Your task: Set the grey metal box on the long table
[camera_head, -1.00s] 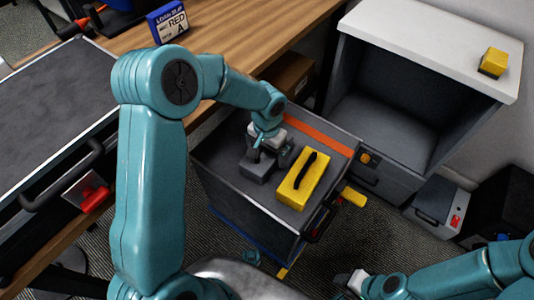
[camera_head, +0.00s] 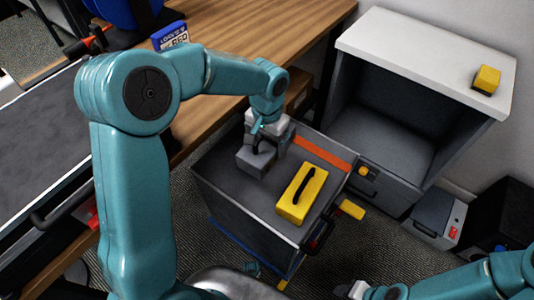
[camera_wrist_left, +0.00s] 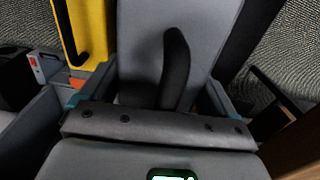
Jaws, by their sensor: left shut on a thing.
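The grey metal box (camera_head: 254,161) hangs from my left gripper (camera_head: 262,144), over the far left part of the dark grey cart top. The gripper is shut on its black handle. In the left wrist view, the grey box (camera_wrist_left: 145,45) and its dark handle (camera_wrist_left: 175,68) fill the middle, close to the gripper. The long table (camera_head: 255,62), with a brown wooden top, lies behind and left of the cart. My right gripper (camera_head: 352,289) is at the bottom edge, low and partly cut off; its jaws are unclear.
A yellow box (camera_head: 302,197) with a black handle lies on the cart (camera_head: 235,185) beside the grey box. A blue labelled box (camera_head: 169,35) stands on the table. A white-topped cabinet (camera_head: 425,60) stands at right. The table's middle is clear.

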